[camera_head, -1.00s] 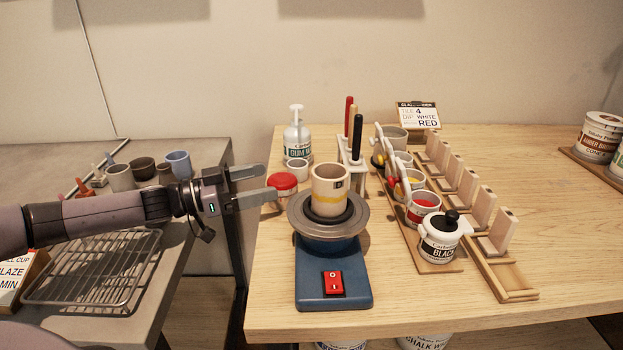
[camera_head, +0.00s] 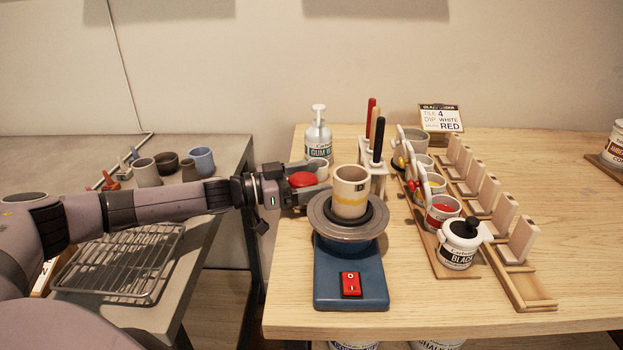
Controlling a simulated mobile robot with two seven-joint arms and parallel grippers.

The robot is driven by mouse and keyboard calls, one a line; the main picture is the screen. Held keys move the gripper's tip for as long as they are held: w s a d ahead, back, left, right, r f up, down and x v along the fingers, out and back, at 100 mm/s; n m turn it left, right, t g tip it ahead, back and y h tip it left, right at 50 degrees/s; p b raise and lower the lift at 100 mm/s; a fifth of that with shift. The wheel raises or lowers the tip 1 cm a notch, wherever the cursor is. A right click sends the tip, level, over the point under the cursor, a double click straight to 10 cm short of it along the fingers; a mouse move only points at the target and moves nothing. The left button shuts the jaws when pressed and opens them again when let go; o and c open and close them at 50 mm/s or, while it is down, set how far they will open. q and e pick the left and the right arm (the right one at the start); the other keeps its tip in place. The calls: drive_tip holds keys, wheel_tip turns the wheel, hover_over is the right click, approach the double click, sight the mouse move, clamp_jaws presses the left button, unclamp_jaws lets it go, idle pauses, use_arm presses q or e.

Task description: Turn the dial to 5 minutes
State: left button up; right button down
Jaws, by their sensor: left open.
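A small round thing with a red top (camera_head: 303,180) is near the left edge of the wooden table; it is the only dial-like thing I can make out, and no minute marks are readable. My left gripper (camera_head: 316,177) comes in from the left and is open. One finger lies on the far side of the red top and the other on the near side; I cannot tell whether they touch it. The fingers hide part of its body. My right gripper is not in view.
A blue pottery wheel (camera_head: 350,270) carrying a yellow-banded cup (camera_head: 350,190) stands close to the right of the near finger. A pump bottle (camera_head: 319,135) and a small white pot are behind. Glaze pots and a wooden rack (camera_head: 520,285) are to the right.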

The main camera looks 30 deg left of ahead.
use_arm(q)
drive_tip(key=c, duration=1)
drive_tip(key=shift+r+p, duration=0.25)
drive_tip(key=shift+p, duration=0.55)
drive_tip(key=shift+m+g+h+p, duration=0.35)
drive_tip(key=shift+m+g+h, duration=0.05)
drive_tip(key=shift+h, duration=0.1)
drive_tip(key=shift+s+d+f+m+g+h, duration=0.1)
drive_tip(key=shift+f+m+g+h, duration=0.1)
drive_tip(key=shift+m+g+h, duration=0.25)
drive_tip(key=o, duration=1)
